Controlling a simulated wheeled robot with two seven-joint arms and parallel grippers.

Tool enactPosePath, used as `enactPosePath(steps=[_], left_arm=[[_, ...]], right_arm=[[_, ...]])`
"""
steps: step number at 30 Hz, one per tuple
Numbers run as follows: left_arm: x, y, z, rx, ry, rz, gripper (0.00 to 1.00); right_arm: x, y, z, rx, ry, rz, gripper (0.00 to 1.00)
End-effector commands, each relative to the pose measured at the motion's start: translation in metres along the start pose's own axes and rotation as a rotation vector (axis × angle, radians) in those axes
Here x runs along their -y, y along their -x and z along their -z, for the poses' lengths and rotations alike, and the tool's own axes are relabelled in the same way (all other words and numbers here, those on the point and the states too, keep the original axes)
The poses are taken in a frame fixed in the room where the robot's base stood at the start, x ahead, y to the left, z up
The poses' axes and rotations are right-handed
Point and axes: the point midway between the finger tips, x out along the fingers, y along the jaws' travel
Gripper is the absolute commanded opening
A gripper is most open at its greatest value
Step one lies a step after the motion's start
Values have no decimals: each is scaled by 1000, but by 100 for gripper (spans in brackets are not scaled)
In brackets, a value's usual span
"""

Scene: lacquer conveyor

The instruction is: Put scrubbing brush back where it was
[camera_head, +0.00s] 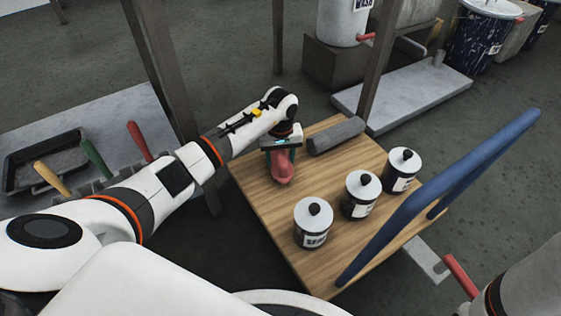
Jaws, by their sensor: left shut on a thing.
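My left gripper (282,150) reaches down over the far left part of a wooden cart top (262,208). It is shut on a reddish-pink object, which I take for the scrubbing brush (283,170). The brush is at or just above the wood; I cannot tell if it touches. The gripper hides its upper part, and no bristles can be made out. Part of my right arm shows at the lower right, but its gripper is out of view.
A dark grey roll (336,135) lies right of the brush. Three labelled canisters (313,225) stand in a row nearer the blue cart handle (440,195). At left, a grey bench (115,110) bears a black tray (22,168) and several coloured handles. Posts stand behind.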

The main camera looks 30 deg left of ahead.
Motion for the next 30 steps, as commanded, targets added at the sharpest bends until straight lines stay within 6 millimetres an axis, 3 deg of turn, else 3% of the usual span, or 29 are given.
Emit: enactPosePath(steps=[10, 11, 15, 24, 30], left_arm=[[0, -4, -1, 2, 0, 0, 32], [0, -5, -1, 1, 0, 0, 55], [0, -4, 0, 1, 0, 0, 75], [0, -1, 0, 0, 0, 1, 75], [0, 30, -2, 4, 0, 1, 75]], right_arm=[[-1, 3, -1, 0, 0, 0, 36], [-1, 3, -1, 0, 0, 0, 36], [-1, 2, -1, 0, 0, 0, 36], [0, 1, 0, 0, 0, 0, 36], [4, -19, 7, 0, 0, 0, 36]])
